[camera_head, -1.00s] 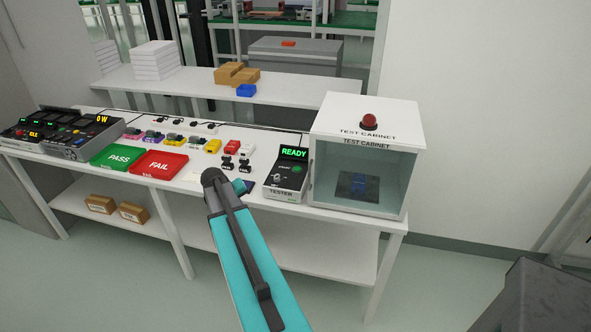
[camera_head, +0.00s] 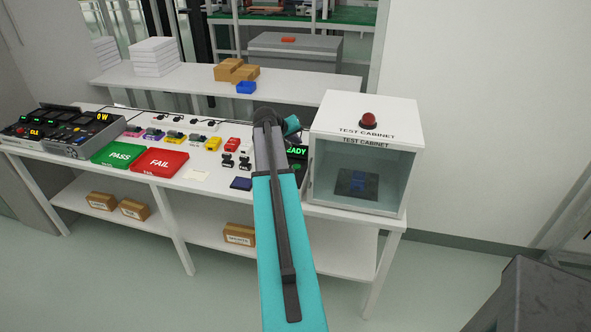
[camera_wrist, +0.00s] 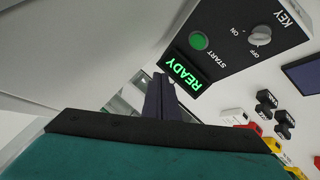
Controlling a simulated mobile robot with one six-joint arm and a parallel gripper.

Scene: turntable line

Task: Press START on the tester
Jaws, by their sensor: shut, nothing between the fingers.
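The tester shows in the wrist view as a dark panel (camera_wrist: 222,58). My gripper (camera_wrist: 163,80) is shut and empty. In the picture its fingertips lie just beside the READY display, apart from the START button; I cannot tell the gap in depth. The gripper's fingers are hidden there.
The test cabinet (camera_head: 324,140) with a red lamp (camera_head: 369,121) stands right of the tester, a dark fixture inside. Red FAIL (camera_head: 160,162) and green PASS (camera_head: 118,155) trays lie left. Several small connectors and black stamps (camera_head: 228,160) sit near the arm.

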